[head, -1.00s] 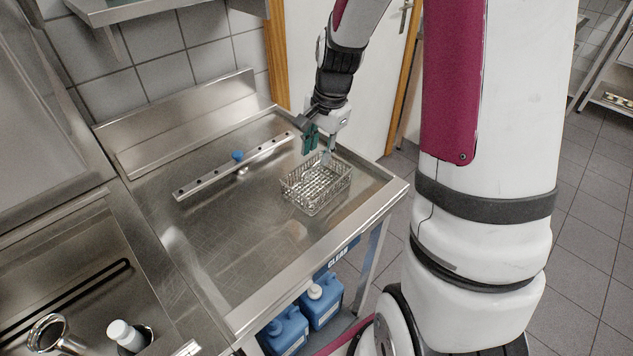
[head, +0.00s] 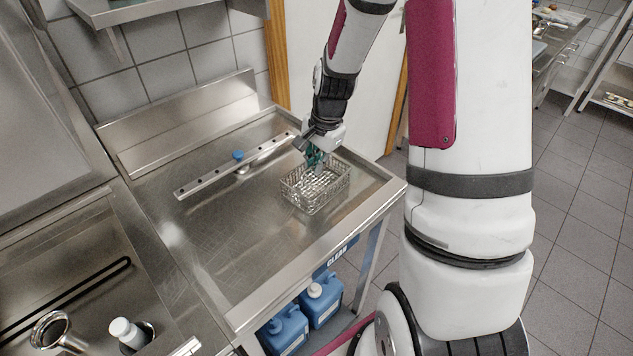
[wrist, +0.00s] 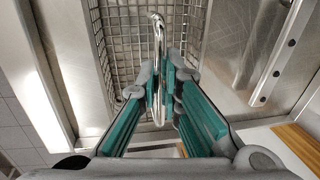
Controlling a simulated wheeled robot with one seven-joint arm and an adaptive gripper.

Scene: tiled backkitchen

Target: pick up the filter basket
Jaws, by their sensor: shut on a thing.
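The filter basket (head: 303,195), as I take it, is the rectangular wire-mesh basket on the steel worktop. Its mesh also shows in the wrist view (wrist: 125,45). A bright bent metal loop (wrist: 159,35), apparently its handle, stands up over the mesh. My gripper (head: 314,163) reaches down at the basket's far side. In the wrist view my gripper (wrist: 163,85) has its teal-backed fingers closed on the loop. The fingers hide part of the loop and the near basket side. The basket appears to rest on the worktop.
A perforated metal bar (head: 205,181) with a blue knob (head: 238,155) beside it lies left of the basket. The worktop (head: 225,235) is clear in front. Blue canisters (head: 322,300) stand below. A white bottle (head: 127,333) and a round metal piece (head: 50,331) are at lower left.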

